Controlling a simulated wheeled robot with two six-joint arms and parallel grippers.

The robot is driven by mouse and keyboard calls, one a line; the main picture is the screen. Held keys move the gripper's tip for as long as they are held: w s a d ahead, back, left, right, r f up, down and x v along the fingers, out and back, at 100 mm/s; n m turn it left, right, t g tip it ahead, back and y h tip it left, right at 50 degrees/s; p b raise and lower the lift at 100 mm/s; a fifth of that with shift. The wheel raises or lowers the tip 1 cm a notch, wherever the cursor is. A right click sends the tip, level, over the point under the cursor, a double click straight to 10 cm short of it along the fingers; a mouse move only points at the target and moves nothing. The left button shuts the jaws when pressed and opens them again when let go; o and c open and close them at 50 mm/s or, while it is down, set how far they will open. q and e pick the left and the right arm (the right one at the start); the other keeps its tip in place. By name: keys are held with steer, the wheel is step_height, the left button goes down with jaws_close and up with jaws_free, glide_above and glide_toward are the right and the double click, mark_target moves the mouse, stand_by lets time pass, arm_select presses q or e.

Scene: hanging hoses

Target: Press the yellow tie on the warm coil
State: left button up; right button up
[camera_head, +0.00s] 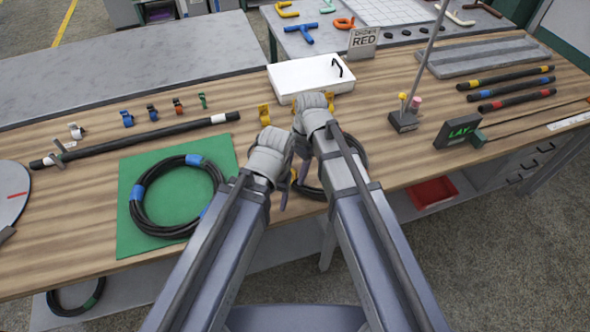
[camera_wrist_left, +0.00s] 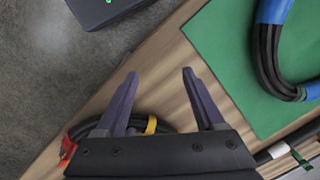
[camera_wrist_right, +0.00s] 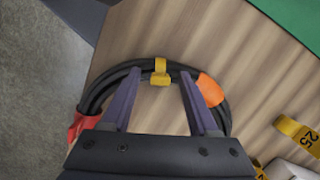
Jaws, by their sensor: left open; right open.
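The warm coil is a black hose loop lying on the wooden table; in the head view (camera_head: 312,191) my grippers largely cover it. In the right wrist view the coil (camera_wrist_right: 100,90) carries a yellow tie (camera_wrist_right: 160,72), an orange tie (camera_wrist_right: 210,90) and a red tie (camera_wrist_right: 78,124). My right gripper (camera_wrist_right: 158,80) is open, with the yellow tie between its fingertips in the picture; contact cannot be told. My left gripper (camera_wrist_left: 158,76) is open; its view shows the yellow tie (camera_wrist_left: 151,125) between its fingers, farther back. Both grippers hold nothing.
A second coil (camera_head: 136,208) with blue ties lies on a green mat (camera_head: 130,240) left of my grippers. A white box (camera_head: 290,85) and yellow clips (camera_head: 265,114) stand behind them.

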arm_select(q)
steer(key=shift+r, duration=0.1)
step_height(320, 180, up, 7)
steer(key=p, duration=0.7)
steer(key=shift+r+p, duration=0.2)
steer(key=shift+p, duration=0.1)
arm_select(e)
step_height(320, 180, up, 8)
steer(key=w+d, duration=0.1)
steer(key=shift+d+f, duration=0.2)
steer(key=s+d+n+t+h, duration=0.1)
steer(key=s+d+n, duration=0.1)
steer(key=d+n, duration=0.45)
steer(key=s+d+n+t+h, duration=0.1)
steer(key=s+d+n, duration=0.25)
steer(key=d, duration=0.55)
steer(key=s+a+n+h, duration=0.1)
steer(key=s+a+n, duration=0.3)
steer(key=a, duration=0.7)
steer(key=shift+s+f+g, duration=0.2)
steer(key=shift+s+g, duration=0.2)
steer(key=shift+a, duration=0.1)
